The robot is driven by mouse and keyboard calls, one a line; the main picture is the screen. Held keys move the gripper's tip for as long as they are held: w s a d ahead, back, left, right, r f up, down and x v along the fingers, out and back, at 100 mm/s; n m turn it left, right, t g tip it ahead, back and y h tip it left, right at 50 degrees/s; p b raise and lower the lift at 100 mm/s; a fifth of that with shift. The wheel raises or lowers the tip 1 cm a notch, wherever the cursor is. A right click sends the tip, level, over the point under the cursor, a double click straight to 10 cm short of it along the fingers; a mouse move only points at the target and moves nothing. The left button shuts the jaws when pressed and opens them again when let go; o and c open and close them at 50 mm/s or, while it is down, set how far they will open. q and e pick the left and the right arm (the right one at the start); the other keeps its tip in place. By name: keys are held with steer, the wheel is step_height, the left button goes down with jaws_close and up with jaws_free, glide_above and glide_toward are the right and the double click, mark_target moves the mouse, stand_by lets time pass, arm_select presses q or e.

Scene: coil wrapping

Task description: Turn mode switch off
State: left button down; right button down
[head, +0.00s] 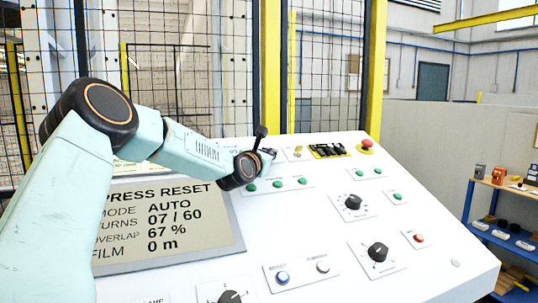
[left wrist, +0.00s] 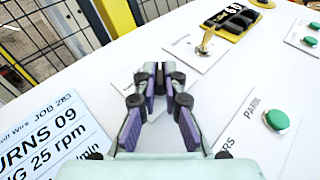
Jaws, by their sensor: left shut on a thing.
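My left gripper (head: 267,155) is at the back of the sloping white control panel (head: 310,225). In the left wrist view its fingers (left wrist: 163,74) are closed together over a small white plate (left wrist: 122,77). They are shut on the mode switch, which they hide almost wholly, so its position cannot be read. A brass key switch (left wrist: 205,43) stands apart, just beyond the fingers; it also shows in the head view (head: 298,152). The display (head: 165,225) reads MODE AUTO and PRESS RESET. My right gripper is not in view.
A black switch block (head: 328,151) and a red mushroom button (head: 367,144) are at the panel's back right. Green buttons (head: 277,185) lie close to the gripper. Black rotary knobs (head: 353,202) are nearer the front. A mesh fence (head: 325,65) stands behind the panel.

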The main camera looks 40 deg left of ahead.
arm_select(q)
steer(key=shift+w+d+n+g+y+b, duration=0.1)
steer(key=shift+n+g+y+b, duration=0.2)
steer(key=shift+n+y+b, duration=0.7)
steer(key=shift+w+d+n+g+y+b, duration=0.1)
steer(key=shift+n+g+y+b, duration=0.2)
steer(key=shift+n+y+b, duration=0.65)
steer(key=shift+r+n+g+y+b, duration=0.1)
steer(key=shift+n+g+y+b, duration=0.55)
steer(key=shift+n+y, duration=0.3)
steer(key=c, duration=1.4)
jaws_free()
steer(key=shift+c, duration=0.2)
steer(key=v, duration=1.2)
